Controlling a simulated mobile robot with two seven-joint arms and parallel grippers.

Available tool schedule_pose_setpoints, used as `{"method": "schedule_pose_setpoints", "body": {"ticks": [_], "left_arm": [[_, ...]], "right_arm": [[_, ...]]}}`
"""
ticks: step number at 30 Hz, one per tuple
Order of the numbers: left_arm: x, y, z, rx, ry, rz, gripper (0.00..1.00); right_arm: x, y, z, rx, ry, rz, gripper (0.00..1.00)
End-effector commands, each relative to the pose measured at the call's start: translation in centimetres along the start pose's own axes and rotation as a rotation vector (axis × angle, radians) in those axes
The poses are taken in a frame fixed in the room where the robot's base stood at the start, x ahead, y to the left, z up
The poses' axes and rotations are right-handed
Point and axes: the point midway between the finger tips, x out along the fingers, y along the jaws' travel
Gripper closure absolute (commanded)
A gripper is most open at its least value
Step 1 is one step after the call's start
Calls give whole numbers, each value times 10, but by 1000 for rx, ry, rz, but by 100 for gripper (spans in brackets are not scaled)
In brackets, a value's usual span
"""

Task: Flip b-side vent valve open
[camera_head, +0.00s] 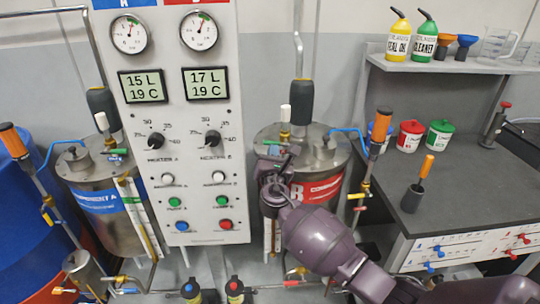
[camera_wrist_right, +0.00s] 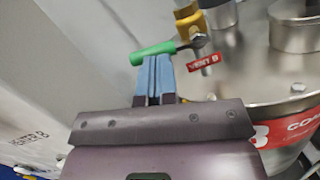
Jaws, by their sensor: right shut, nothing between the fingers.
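The b-side vent valve sits on the lid of the steel component B tank (camera_head: 325,160). In the right wrist view it has a brass body (camera_wrist_right: 191,24), a green lever (camera_wrist_right: 150,52) pointing left, and a red "VENT B" tag (camera_wrist_right: 203,62). My right gripper (camera_wrist_right: 153,60) is shut and empty, with its blue fingertips at the lever's left part. I cannot tell if they touch it. In the head view my right gripper (camera_head: 271,158) is at the tank's left side, partly covering the valve area. My left gripper is not in view.
The control panel (camera_head: 182,120) with gauges and knobs stands close left of my right gripper. The component A tank (camera_head: 105,200) is beyond it. A dark workbench (camera_head: 460,175) with cans stands right. A padded vertical pipe (camera_head: 299,102) rises behind the valve.

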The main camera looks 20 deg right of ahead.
Motion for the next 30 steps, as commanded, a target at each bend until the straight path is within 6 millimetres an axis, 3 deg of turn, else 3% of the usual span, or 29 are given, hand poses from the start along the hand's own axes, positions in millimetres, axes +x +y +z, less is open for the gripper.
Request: {"method": "schedule_pose_setpoints", "body": {"ticks": [30], "left_arm": [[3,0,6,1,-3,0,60]], "right_arm": [[8,-1,28,632,0,-127,100]]}}
